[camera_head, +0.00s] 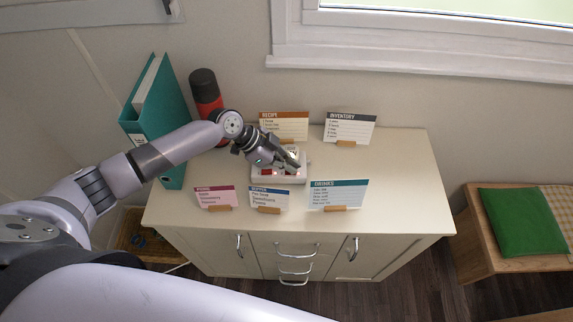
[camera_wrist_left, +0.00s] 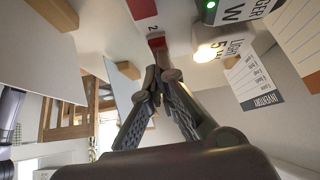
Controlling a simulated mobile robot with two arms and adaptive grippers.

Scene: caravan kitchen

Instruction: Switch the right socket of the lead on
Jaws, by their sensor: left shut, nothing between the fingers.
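The lead (camera_head: 278,181) is a white block lying on the cabinet top among the cards, with a red part (camera_head: 266,171) at its left. My left gripper (camera_head: 297,164) is shut and empty, reaching over the lead from the left and hiding much of it. In the left wrist view the closed fingertips (camera_wrist_left: 160,76) are close to a small red switch (camera_wrist_left: 157,43); I cannot tell if they touch. A green light (camera_wrist_left: 211,5) and a glowing lamp (camera_wrist_left: 205,52) show nearby. My right gripper is not in view.
Recipe (camera_head: 284,125) and inventory (camera_head: 349,129) cards stand behind the lead; drinks (camera_head: 338,194), buffer-like (camera_head: 270,197) and pink (camera_head: 214,196) cards stand in front. A red-black flask (camera_head: 205,92) and teal binder (camera_head: 160,110) stand left. The cabinet top (camera_head: 400,165) is clear at right.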

